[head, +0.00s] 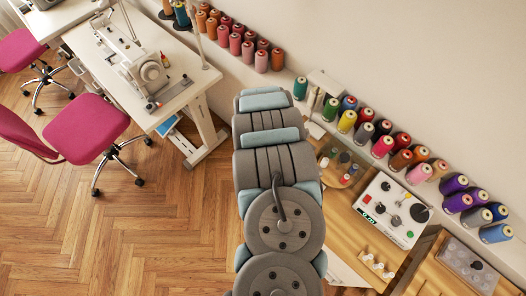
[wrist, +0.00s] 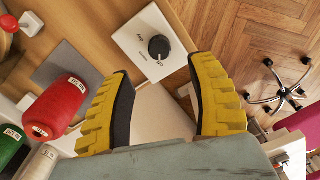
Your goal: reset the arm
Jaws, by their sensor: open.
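My gripper (wrist: 157,66) shows in the wrist view as two yellow ribbed fingers with dark inner pads. The fingers are spread wide apart with nothing held between them. Beyond the fingertips is a white plate with a black knob (wrist: 158,46) on a wooden surface. In the head view my grey and light blue arm stretches up the middle of the picture. It hides the gripper there.
In the wrist view a red spool (wrist: 57,105) lies close to the left finger. In the head view, a control box (head: 394,212) and spools (head: 383,147) are right of my arm. A sewing table (head: 140,62) and pink chair (head: 86,130) stand left; open floor (head: 150,240) lies below.

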